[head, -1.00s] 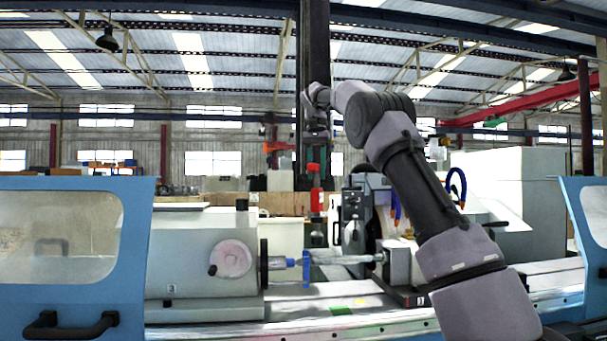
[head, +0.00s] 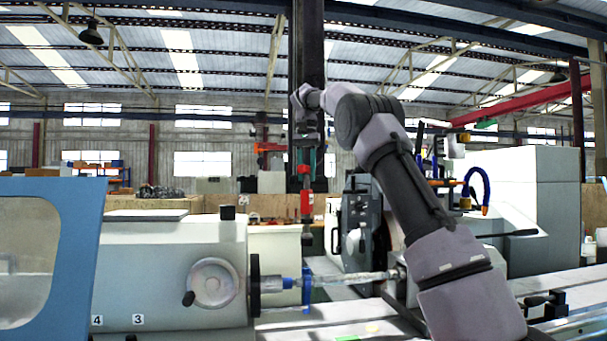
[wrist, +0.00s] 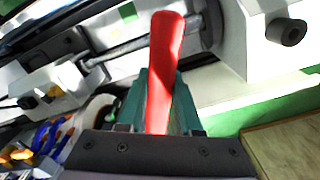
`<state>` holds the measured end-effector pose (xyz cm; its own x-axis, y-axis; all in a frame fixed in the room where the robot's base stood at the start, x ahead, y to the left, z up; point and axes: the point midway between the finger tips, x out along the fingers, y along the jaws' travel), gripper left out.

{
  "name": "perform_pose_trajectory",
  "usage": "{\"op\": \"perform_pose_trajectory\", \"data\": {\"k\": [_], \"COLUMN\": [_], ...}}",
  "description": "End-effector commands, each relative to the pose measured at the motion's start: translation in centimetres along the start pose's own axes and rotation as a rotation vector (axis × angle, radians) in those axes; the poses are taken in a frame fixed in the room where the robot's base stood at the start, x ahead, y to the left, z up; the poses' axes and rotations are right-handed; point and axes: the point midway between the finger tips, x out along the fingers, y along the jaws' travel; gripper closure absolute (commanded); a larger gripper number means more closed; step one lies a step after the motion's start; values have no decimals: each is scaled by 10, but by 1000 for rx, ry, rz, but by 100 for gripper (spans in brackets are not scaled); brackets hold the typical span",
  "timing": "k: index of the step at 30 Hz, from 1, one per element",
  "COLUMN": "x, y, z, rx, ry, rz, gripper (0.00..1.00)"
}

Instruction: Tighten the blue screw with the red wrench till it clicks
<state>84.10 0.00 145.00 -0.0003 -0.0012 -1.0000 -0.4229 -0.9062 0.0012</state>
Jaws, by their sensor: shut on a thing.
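My gripper (head: 305,168) hangs at mid-picture in the head view, pointing down. It is shut on the red wrench (head: 306,203), which hangs upright with a dark lower end. In the wrist view the red wrench (wrist: 165,60) stands between the teal fingers of my gripper (wrist: 163,100). Below the wrench in the head view, a blue upright part (head: 306,288), apparently the blue screw, sits on the grinder's shaft line. A gap shows between the wrench and this part. I cannot make out the blue screw for certain in the wrist view.
The grinder's left housing with a handwheel (head: 213,283) stands left of the shaft (head: 350,278). A grey upright unit (head: 356,225) stands behind the shaft. A blue door panel (head: 88,230) is at left. Blue and orange tools (wrist: 38,140) show at lower left in the wrist view.

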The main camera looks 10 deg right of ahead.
Motion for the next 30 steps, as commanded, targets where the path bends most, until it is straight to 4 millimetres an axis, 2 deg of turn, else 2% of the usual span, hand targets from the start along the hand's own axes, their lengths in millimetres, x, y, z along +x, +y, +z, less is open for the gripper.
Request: {"op": "perform_pose_trajectory", "data": {"k": [18,30], "x": [-1,35], "y": [0,0], "z": [3,3], "rx": [0,-1], "ry": [2,0], "rz": [-1,0], "gripper": [100,100]}}
